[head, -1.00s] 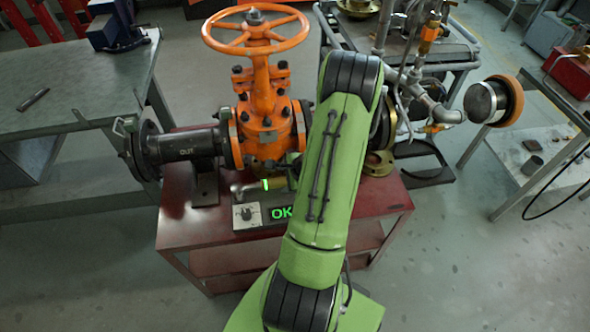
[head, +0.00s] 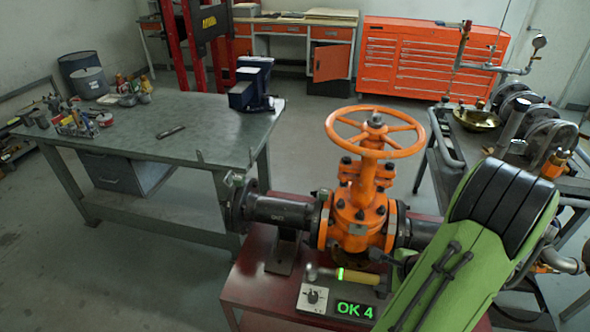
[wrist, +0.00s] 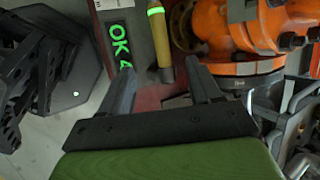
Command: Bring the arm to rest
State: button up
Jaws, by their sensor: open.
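My gripper (wrist: 160,82) shows in the wrist view with its two dark fingers spread apart and nothing between them. In that view it is close to the orange valve body and the green "OK 4" display (wrist: 120,45). In the head view my green arm fills the lower right and the gripper itself is mostly hidden behind it. The orange gate valve (head: 362,215) with its handwheel (head: 375,130) stands on the red cart (head: 262,290), to the left of my arm.
A hammer-like tool (head: 345,275) with a wooden handle lies beside the control box (head: 314,297), close to my gripper. A grey workbench (head: 150,140) stands at left, and a pipe-laden trolley (head: 445,160) at right. Open floor (head: 100,285) shows at lower left.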

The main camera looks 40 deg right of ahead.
jog(key=w+a+r+n+g+y, duration=0.1)
jog(key=w+a+r+n, duration=0.3)
jog(key=a+r+n, duration=0.35)
jog(key=w+a+r+n+g, duration=0.1)
jog(key=w+a+r+n, duration=0.3)
jog(key=a+r+n, duration=0.3)
jog(key=s+a+r+n, duration=0.4)
jog(key=a+n, duration=0.2)
jog(key=a, duration=0.1)
jog(key=s+a+r+n+t, duration=0.1)
jog(key=s+a+r+n, duration=0.3)
jog(key=a+n, duration=0.2)
jog(key=shift+s+a+p, duration=0.25)
jog(key=shift+a+p, duration=0.2)
jog(key=shift+a, duration=0.4)
